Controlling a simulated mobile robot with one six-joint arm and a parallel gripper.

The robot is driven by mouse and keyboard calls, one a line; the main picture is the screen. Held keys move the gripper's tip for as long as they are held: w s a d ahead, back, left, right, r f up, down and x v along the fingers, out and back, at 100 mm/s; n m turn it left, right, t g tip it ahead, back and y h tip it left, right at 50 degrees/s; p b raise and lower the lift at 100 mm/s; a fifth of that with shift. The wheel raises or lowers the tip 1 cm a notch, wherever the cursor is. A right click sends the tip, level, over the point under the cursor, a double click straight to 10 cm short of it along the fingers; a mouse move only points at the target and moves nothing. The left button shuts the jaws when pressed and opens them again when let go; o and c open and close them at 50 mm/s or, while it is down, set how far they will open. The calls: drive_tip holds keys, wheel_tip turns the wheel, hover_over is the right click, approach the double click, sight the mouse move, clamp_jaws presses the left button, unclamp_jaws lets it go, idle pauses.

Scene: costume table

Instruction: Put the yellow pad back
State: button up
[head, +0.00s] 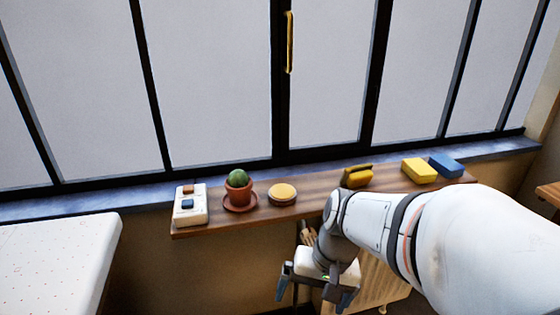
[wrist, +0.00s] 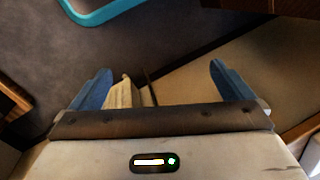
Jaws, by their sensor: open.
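A yellow block-like pad (head: 419,170) lies on the right part of the wooden shelf (head: 325,195) under the window, close beside a blue block (head: 445,164). My gripper (head: 312,290) hangs in front of and below the shelf, pointing down, well away from the pad. In the wrist view its two blue fingers (wrist: 158,78) are spread wide with nothing held between them. The pad does not show in the wrist view.
Along the shelf stand a white box with buttons (head: 190,205), a potted cactus (head: 238,190), a round yellow-topped tin (head: 282,194) and a yellow object (head: 357,176). A white dotted surface (head: 55,260) is at left. A pale slatted object (wrist: 124,95) shows below my gripper.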

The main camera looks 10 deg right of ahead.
drive_tip(key=w+a+r+m+t+y+p, duration=0.1)
drive_tip(key=w+a+r+m+y+p, duration=0.15)
drive_tip(key=w+m+y, duration=0.45)
drive_tip(key=m+t+h+p, duration=0.3)
drive_tip(key=m+t+h, duration=0.4)
drive_tip(key=m+t, duration=1.35)
approach(360, 169)
wheel_tip(360, 169, up, 4)
drive_tip(key=m+g, duration=0.3)
drive_tip(key=g, duration=0.1)
drive_tip(key=w, duration=0.7)
drive_tip(key=shift+w+a+f, duration=0.25)
drive_tip(key=shift+a+f, duration=0.1)
drive_tip(key=c, duration=1)
